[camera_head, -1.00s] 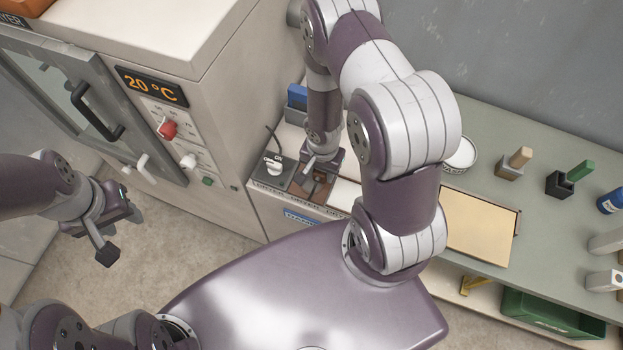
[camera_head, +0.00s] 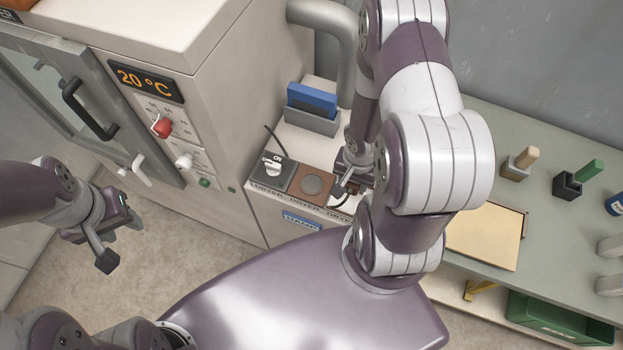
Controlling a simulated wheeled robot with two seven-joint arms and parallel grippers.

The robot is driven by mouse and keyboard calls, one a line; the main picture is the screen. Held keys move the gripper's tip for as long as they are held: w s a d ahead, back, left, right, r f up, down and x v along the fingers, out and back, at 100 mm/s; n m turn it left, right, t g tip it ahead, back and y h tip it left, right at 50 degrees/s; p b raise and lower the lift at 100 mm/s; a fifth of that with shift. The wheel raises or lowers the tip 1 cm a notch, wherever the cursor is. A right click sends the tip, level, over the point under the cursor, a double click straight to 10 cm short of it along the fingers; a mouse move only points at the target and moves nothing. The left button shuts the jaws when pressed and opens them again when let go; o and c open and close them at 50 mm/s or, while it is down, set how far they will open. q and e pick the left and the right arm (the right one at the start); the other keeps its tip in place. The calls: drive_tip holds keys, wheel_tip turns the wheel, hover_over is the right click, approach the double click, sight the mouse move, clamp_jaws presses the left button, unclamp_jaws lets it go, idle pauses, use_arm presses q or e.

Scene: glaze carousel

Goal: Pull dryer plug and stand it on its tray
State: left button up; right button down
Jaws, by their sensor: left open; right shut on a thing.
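My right gripper (camera_head: 348,187) is shut on the dryer plug, which is mostly hidden by the fingers and arm. A dark cord (camera_head: 340,203) curves below the gripper. A pale surface under the gripper is mostly covered by my arm, so I cannot tell whether it is the tray or whether the plug touches it. My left gripper (camera_head: 118,232) is open and empty in front of the dryer (camera_head: 215,130).
A switch block (camera_head: 272,172) marked ON sits left of the socket plate. A grey holder with a blue item (camera_head: 312,100) stands behind. On the green bench at right are a tan board (camera_head: 485,235), a small block (camera_head: 517,165) and a black block (camera_head: 567,185).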

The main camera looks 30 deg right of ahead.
drive_tip(key=shift+s+d, duration=0.1)
drive_tip(key=shift+s, duration=0.05)
drive_tip(key=shift+f, duration=0.15)
drive_tip(key=shift+f+b, duration=2.9)
drive_tip(key=shift+b, duration=0.05)
drive_tip(key=c, duration=0.5)
unclamp_jaws()
drive_tip(key=shift+r, duration=0.1)
wheel_tip(320, 180, up, 13)
drive_tip(key=p, duration=0.7)
drive_tip(key=shift+f, duration=0.2)
wheel_tip(320, 180, up, 7)
drive_tip(key=p, duration=0.7)
hover_over(351, 198)
